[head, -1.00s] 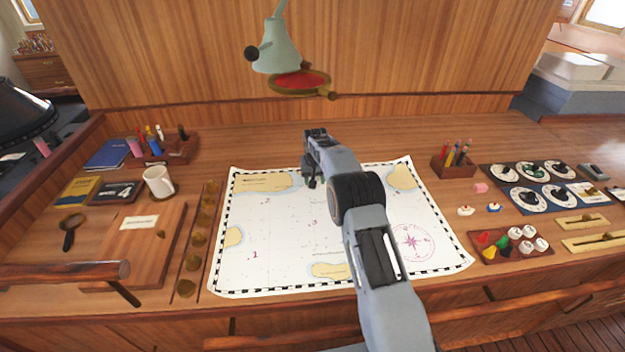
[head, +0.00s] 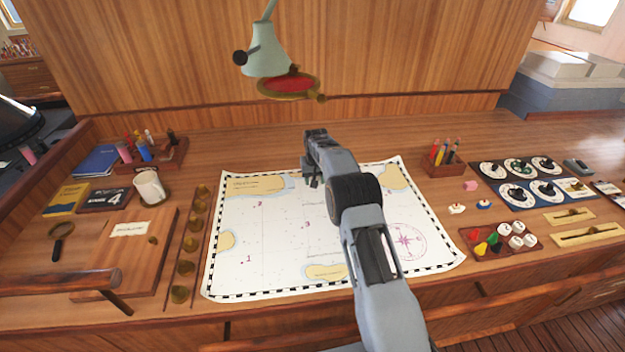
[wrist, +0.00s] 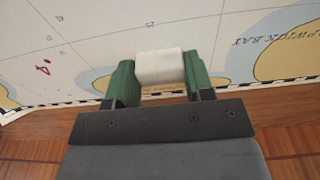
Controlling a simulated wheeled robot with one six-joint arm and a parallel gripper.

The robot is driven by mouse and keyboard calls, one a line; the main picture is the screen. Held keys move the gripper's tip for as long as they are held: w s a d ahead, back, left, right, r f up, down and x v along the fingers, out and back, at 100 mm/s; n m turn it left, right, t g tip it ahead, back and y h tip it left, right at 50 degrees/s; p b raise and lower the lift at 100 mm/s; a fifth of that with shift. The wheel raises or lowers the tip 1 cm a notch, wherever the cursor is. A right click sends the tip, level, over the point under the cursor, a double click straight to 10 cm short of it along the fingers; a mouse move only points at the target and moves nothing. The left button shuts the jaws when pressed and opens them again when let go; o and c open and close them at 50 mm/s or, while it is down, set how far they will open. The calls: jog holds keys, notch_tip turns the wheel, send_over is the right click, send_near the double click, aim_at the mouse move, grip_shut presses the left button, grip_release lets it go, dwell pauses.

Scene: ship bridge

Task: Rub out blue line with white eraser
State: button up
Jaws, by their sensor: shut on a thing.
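The white eraser (wrist: 160,67) is held between the green fingertips of my gripper (wrist: 160,80) in the wrist view. In the head view my gripper (head: 311,172) is over the upper middle of the chart (head: 285,268), near its far edge; the eraser is hidden there by my arm. The chart lies flat on the wooden desk. I cannot tell whether the eraser touches the paper. The wrist view shows the chart (wrist: 100,40) with thin pale lines and a purple 4. I cannot make out a blue line in either view; my arm covers part of the chart.
A lamp (head: 268,50) hangs behind the chart. A white mug (head: 149,188) and a wooden box (head: 105,255) stand left. A pencil holder (head: 443,165), a pink block (head: 470,186), a tray of pieces (head: 472,238) and a dial panel (head: 505,198) are right.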

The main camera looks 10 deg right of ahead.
jog(key=shift+w+d, duration=0.1)
jog(key=shift+d, duration=0.9)
jog(key=shift+d, duration=0.1)
jog(key=shift+w+d+p, duration=0.2)
jog(key=shift+d+p, duration=0.15)
jog(key=shift+d, duration=0.8)
jog(key=shift+r, duration=0.15)
jog(key=shift+r+p, duration=1.95)
jog(key=shift+r, duration=0.9)
